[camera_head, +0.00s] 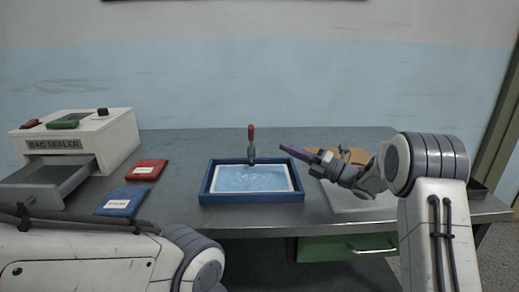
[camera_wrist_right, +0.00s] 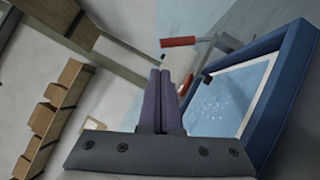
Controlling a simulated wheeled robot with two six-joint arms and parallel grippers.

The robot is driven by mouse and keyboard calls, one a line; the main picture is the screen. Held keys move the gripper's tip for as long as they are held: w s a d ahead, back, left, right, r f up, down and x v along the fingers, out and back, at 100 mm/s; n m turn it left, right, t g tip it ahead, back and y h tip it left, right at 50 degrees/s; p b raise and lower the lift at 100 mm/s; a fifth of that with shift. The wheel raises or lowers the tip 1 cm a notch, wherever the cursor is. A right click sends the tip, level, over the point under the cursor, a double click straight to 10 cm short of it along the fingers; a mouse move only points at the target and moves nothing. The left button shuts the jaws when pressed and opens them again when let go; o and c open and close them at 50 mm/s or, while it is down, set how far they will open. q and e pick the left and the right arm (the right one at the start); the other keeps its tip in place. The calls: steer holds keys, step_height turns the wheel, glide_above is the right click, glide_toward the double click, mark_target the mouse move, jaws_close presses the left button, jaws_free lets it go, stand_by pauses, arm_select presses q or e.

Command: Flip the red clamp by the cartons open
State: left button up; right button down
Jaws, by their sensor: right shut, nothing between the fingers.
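The red-handled clamp (camera_head: 251,143) stands at the back edge of a blue-framed tray (camera_head: 204,190), its red handle pointing up. In the right wrist view, its red handle (camera_wrist_right: 178,42) lies just beyond my fingertips, with metal links to its right. A second red part (camera_wrist_right: 186,84) is partly hidden behind my fingers. My right gripper (camera_head: 283,148) is shut and empty, its purple fingers pointing left toward the clamp with a gap between. The fingers also show in the right wrist view (camera_wrist_right: 160,74). My left gripper is out of view; only its arm shows at lower left.
A white bag sealer (camera_head: 90,135) with its drawer (camera_head: 55,182) pulled out stands at the left. A red packet (camera_head: 147,169) and a blue packet (camera_head: 121,201) lie beside it. Brown cartons (camera_wrist_right: 68,82) show in the right wrist view. A green drawer (camera_head: 335,247) is under the tabletop.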

steer(key=shift+s, duration=0.1)
steer(key=x, duration=1)
steer(key=shift+a+r+p, duration=0.1)
steer(key=shift+r+p, duration=0.05)
steer(key=shift+p, duration=0.2)
